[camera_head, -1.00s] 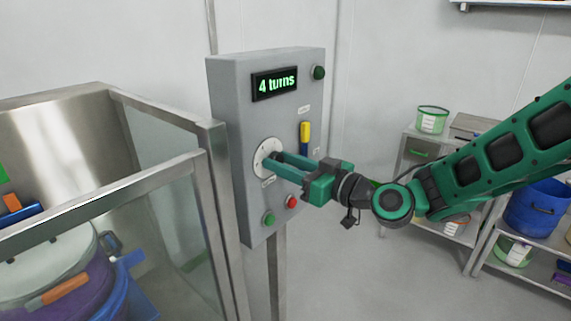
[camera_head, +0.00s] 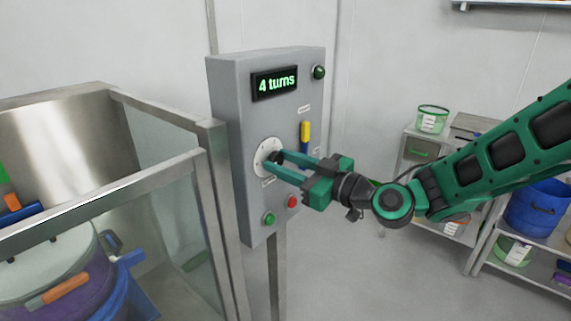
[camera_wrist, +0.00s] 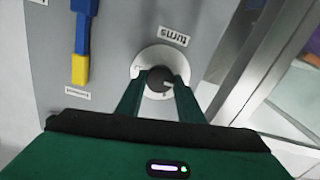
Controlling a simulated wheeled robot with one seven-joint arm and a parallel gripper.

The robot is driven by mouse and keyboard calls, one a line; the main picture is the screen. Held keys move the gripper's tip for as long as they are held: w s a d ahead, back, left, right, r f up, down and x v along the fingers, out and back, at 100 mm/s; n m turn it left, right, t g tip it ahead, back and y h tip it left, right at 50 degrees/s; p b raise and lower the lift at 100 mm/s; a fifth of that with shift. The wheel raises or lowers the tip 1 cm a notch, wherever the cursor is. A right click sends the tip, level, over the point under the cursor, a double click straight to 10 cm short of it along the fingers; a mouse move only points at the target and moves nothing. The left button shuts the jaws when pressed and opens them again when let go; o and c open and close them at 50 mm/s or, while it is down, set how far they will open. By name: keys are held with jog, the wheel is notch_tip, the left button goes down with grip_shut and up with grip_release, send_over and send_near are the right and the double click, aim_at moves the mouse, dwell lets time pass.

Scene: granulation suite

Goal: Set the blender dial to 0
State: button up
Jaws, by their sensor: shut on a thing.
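The blender dial is a dark knob on a round pale plate (camera_head: 262,152) on the grey control box (camera_head: 229,110). The box's display (camera_head: 275,84) reads "4 turns". My gripper (camera_head: 275,160) is at the dial with its two green fingers shut on the knob. In the wrist view the dark dial knob (camera_wrist: 158,79) sits between the fingertips of my gripper (camera_wrist: 158,88), with a light mark at its lower right. A label reading "turns" appears upside down beside the plate. The fingers hide part of the plate in the head view.
The box also has a yellow-and-blue lever (camera_head: 305,134), a red button (camera_head: 292,201) and green buttons (camera_head: 269,219). A glass-and-steel guard (camera_head: 180,205) stands close at left. Shelves with a blue bucket (camera_head: 536,210) are at right. Floor between is clear.

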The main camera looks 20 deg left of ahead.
jog(key=o, duration=1.1)
jog(key=shift+w+d+f, duration=0.1)
jog(key=shift+w+f, duration=0.05)
jog(key=shift+f, duration=0.1)
jog(key=shift+c, duration=0.2)
jog(key=shift+r, duration=0.1)
jog(key=v, duration=1)
jog(key=shift+s+d, duration=0.2)
jog(key=shift+d, duration=0.1)
